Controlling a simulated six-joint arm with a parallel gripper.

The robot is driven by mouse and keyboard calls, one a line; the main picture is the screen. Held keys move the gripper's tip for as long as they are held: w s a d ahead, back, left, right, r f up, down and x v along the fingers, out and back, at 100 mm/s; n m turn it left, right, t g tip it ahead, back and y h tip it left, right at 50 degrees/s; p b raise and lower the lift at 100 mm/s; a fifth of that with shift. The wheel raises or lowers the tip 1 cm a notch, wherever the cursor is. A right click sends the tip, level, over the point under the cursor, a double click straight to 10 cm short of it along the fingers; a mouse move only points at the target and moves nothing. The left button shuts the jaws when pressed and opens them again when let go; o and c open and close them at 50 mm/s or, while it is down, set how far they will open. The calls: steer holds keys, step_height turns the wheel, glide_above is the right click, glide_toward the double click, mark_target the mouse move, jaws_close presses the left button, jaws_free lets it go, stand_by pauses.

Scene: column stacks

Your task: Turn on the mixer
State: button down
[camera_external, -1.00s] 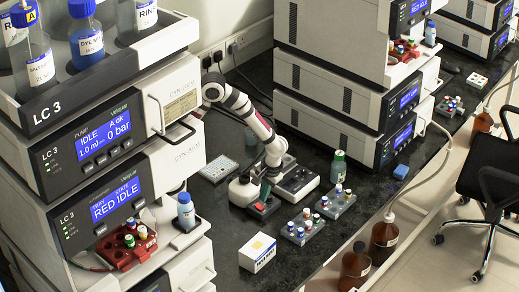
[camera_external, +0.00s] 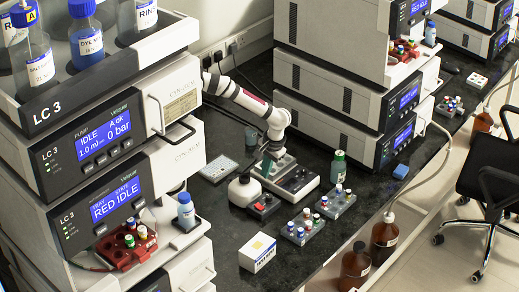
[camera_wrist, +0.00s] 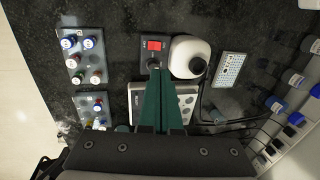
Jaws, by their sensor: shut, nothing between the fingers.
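The mixer (camera_external: 244,190) is a small white rounded unit with a dark top, standing on the dark bench; it also shows in the wrist view (camera_wrist: 184,50). Beside it is a dark switch box (camera_external: 263,208) with a red rocker switch, which shows bright red in the wrist view (camera_wrist: 154,45). I cannot tell whether the switch is on. My gripper (camera_external: 266,176), with dark green fingers, is shut and empty above and behind the switch box. In the wrist view its fingertips (camera_wrist: 155,72) point toward the box, below the red switch and over a small dark knob.
A grey instrument with a panel (camera_external: 297,184) stands right behind the box. A white carton (camera_external: 257,252) stands in front. A pale well plate (camera_external: 217,169) lies to the left.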

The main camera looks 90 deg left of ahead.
mark_target(257, 204)
steer(key=x, duration=1.4)
steer(key=shift+f, duration=0.25)
stand_by(0.4)
steer(key=shift+w+d, duration=0.55)
steer(key=v, duration=1.4)
